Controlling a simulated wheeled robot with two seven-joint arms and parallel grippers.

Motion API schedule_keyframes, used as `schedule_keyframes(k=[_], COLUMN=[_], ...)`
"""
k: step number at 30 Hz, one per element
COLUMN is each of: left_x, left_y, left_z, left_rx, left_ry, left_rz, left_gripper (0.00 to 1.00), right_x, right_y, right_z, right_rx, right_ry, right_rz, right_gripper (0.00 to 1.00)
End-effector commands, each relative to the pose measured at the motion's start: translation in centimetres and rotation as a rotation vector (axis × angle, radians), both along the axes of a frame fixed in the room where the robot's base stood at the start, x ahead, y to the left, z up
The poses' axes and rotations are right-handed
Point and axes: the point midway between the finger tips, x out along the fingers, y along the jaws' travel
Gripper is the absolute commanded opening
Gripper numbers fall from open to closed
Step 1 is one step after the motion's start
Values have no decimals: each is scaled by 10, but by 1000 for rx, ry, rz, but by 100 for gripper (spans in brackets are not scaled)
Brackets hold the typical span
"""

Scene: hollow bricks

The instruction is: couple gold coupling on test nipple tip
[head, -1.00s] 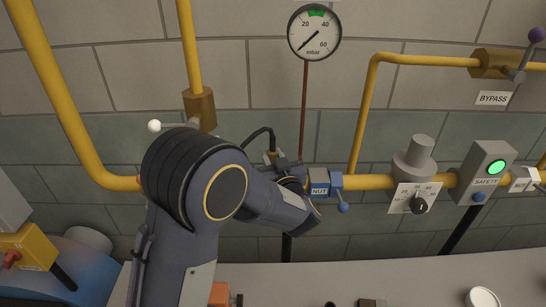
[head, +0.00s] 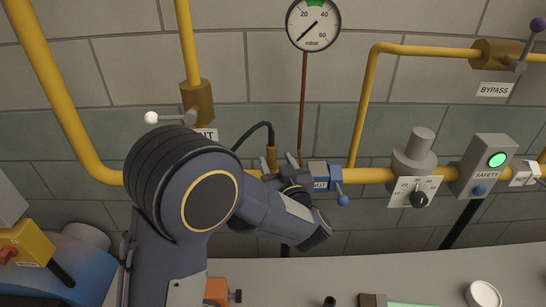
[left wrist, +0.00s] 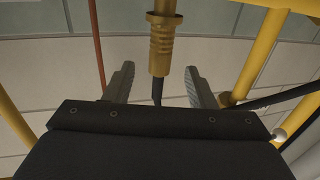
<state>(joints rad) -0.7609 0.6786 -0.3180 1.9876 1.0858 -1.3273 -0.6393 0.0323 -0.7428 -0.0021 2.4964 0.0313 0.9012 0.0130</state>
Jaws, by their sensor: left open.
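The gold coupling (head: 271,157) is upright at the lower end of a black hose, left of the blue nut fitting in the head view. In the left wrist view the ribbed gold coupling (left wrist: 161,45) stands between and beyond the two grey fingers, with gaps on both sides. My left gripper (head: 283,163) is open around that line and holds nothing; its fingers (left wrist: 160,85) are spread in the wrist view. The test nipple tip cannot be made out, so I cannot tell whether the coupling sits on it. My right gripper is out of view.
A pressure gauge (head: 313,24) hangs above on a thin red-brown pipe. A vent valve with a white-knobbed lever (head: 152,118) is at left. A pale bench (head: 400,278) lies below.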

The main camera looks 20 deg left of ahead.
Motion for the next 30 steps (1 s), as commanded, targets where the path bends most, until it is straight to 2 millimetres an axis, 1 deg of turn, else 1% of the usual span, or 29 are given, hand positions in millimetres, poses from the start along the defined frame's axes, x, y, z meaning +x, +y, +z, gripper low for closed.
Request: schedule_keyframes(k=[1, 3, 6, 9, 23, 26, 30], left_x=[-7, -15, -22, -25, -24, -19, -12], left_y=[-5, -9, -13, -15, -13, -8, 3], left_z=[-1, -1, -1, 0, 0, 1, 5], left_rx=[-1, -1, -1, 0, -10, -68, -251], left_ry=[-1, -1, -1, 0, 2, 16, 66], left_rz=[-4, -2, -1, 0, -5, -45, -191], left_gripper=[50, 50, 50, 50, 50, 50, 50], right_x=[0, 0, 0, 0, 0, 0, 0], right_y=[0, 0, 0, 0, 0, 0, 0], right_z=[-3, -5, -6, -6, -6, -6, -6], right_rx=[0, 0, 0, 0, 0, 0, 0], right_ry=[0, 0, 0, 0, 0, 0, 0], right_rz=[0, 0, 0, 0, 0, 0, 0], right_gripper=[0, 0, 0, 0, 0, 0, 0])
